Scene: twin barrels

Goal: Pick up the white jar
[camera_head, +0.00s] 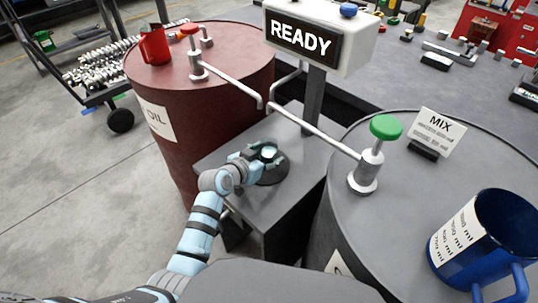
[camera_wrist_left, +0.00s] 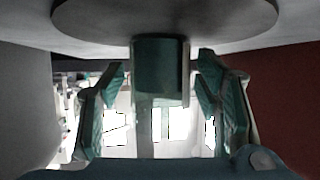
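The small white jar (camera_head: 269,153) stands on a dark round plate (camera_head: 274,176) on the grey box between the two barrels. My left gripper (camera_head: 266,154) reaches it from the left and largely hides it. In the left wrist view the picture is inverted: the jar (camera_wrist_left: 160,72) looks dark green in shade and meets the plate (camera_wrist_left: 165,18) above it. The fingers of my left gripper (camera_wrist_left: 162,100) are spread on either side of the jar, with visible gaps. My right gripper is not in view.
A red-brown oil barrel (camera_head: 170,95) with a red mug (camera_head: 155,45) stands left. A grey barrel (camera_head: 335,195) with a green-knobbed valve (camera_head: 385,128) and blue mug (camera_head: 490,240) stands right. A pipe (camera_head: 315,130) and READY sign (camera_head: 303,40) are just beyond the jar.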

